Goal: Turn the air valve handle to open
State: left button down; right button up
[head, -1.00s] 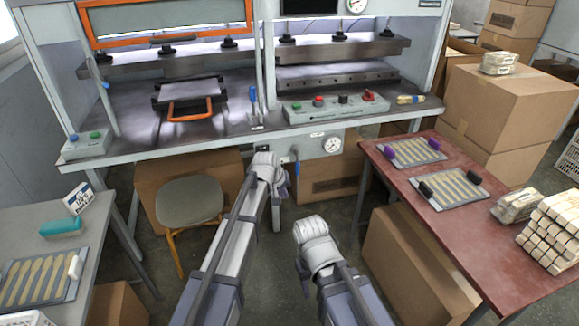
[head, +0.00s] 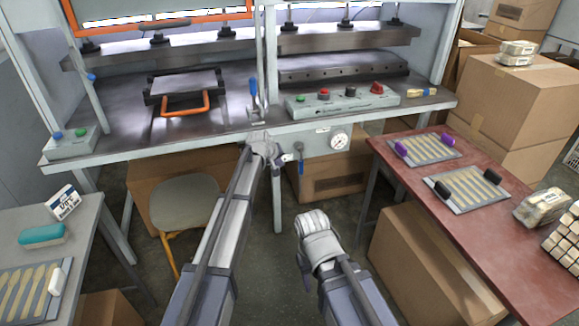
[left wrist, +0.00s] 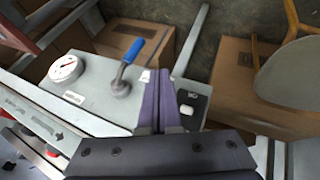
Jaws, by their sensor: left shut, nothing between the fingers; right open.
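The air valve handle (head: 300,150) is a blue-gripped lever on the grey panel under the press table's front edge, hanging downward in the head view. In the left wrist view the blue handle (left wrist: 134,49) angles away from its grey pivot. My left gripper (head: 280,150) is just left of the valve in the head view. Its shut purple fingers (left wrist: 160,95) show in the left wrist view, empty and beside the handle, with a visible gap. My right gripper (head: 312,222) is open, low and right of the valve; its fingertips are hard to make out.
A round pressure gauge (head: 339,141) sits right of the valve on the same panel. A stool (head: 186,203) stands left of my left arm. A red table (head: 470,225) with spoon trays is at right. Cardboard boxes (head: 330,176) stand under the press.

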aim_at(301, 161)
pick_arm(q)
jog(key=w+d+f+b, duration=0.5)
jog(key=w+f+b, duration=0.2)
jog(key=f, duration=0.1)
jog(key=shift+w+d+b, duration=0.2)
jog(key=shift+d+b, duration=0.15)
dwell(0.4)
